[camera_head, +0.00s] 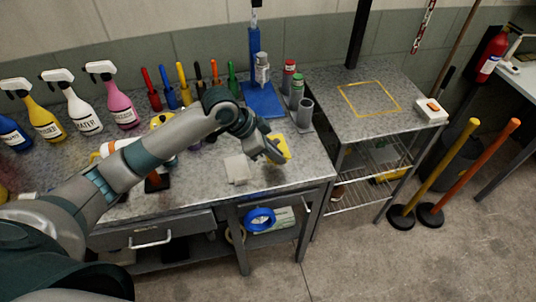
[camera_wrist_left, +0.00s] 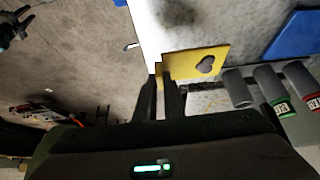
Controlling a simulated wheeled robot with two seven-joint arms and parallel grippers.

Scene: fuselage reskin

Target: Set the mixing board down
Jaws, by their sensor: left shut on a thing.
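The mixing board is a flat yellow plate (camera_head: 284,146) at the right part of the bench in the head view, partly hidden by my left gripper (camera_head: 274,151). In the left wrist view the yellow board (camera_wrist_left: 190,63) shows a dark grey lobed mark on its face. My left gripper's two fingers (camera_wrist_left: 162,80) are shut on the board's near edge. The board appears close to the bench top near its front edge; whether it touches is unclear. My right gripper is not in view.
A speckled grey bench (camera_head: 305,165) carries a blue mat (camera_head: 262,100), cans (camera_head: 297,90), a pale block (camera_head: 237,169) and spray bottles (camera_head: 82,113). Right of it stands a shelf unit (camera_head: 340,77) with an empty yellow outlined square (camera_head: 370,113) and a white-orange box (camera_head: 431,110).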

